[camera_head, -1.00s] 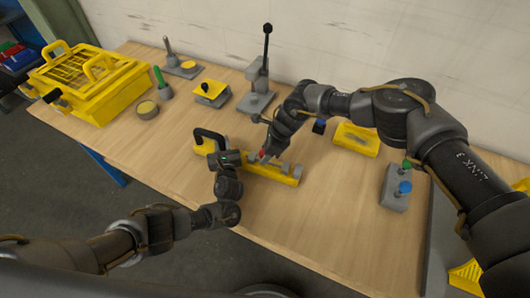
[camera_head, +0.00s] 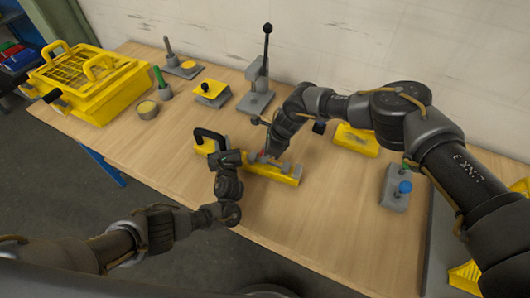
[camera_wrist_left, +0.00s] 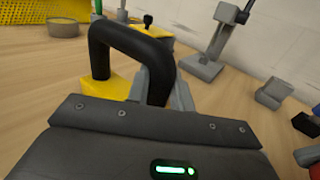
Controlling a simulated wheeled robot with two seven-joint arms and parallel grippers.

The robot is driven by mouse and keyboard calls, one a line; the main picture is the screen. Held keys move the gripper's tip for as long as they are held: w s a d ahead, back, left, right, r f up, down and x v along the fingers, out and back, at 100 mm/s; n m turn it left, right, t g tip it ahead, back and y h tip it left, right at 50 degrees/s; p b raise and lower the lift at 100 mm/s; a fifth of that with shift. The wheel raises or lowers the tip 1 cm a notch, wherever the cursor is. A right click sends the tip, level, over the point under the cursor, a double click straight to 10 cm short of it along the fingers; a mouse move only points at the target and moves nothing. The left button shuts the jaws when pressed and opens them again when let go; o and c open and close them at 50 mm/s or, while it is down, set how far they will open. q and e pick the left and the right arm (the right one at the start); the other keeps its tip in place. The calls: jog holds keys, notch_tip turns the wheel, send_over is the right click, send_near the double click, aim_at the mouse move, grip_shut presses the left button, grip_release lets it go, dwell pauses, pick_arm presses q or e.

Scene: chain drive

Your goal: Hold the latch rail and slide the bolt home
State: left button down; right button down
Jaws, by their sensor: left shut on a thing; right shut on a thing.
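The yellow latch rail (camera_head: 284,178) lies on the table with a black handle (camera_head: 208,133) at its left end and grey blocks along its top. My left gripper (camera_head: 217,150) is shut on the black handle, which arches up large in the left wrist view (camera_wrist_left: 130,36). My right gripper (camera_head: 268,152) comes down from above, shut on the bolt at the rail's middle. Only a little red of the bolt (camera_head: 262,156) shows; the jaws hide most of it. A grey block (camera_head: 296,170) stands near the rail's right end.
A grey lever stand (camera_head: 256,102) stands behind the rail. A yellow block (camera_head: 357,138) and a grey box with green and blue knobs (camera_head: 396,190) are to the right. A yellow crate (camera_head: 95,85) is at the far left. The table front is clear.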

jog(key=d, duration=0.2)
jog(key=s+d, duration=0.1)
jog(key=d, duration=0.1)
jog(key=shift+s+d, duration=0.1)
jog(key=shift+d, duration=0.3)
pick_arm(q)
jog(key=shift+a, duration=0.1)
pick_arm(e)
jog(key=c, duration=1.1)
grip_release()
jog(key=shift+a, duration=0.1)
jog(key=shift+o, duration=0.2)
jog(key=v, duration=1.2)
jog(key=shift+a+r, duration=0.1)
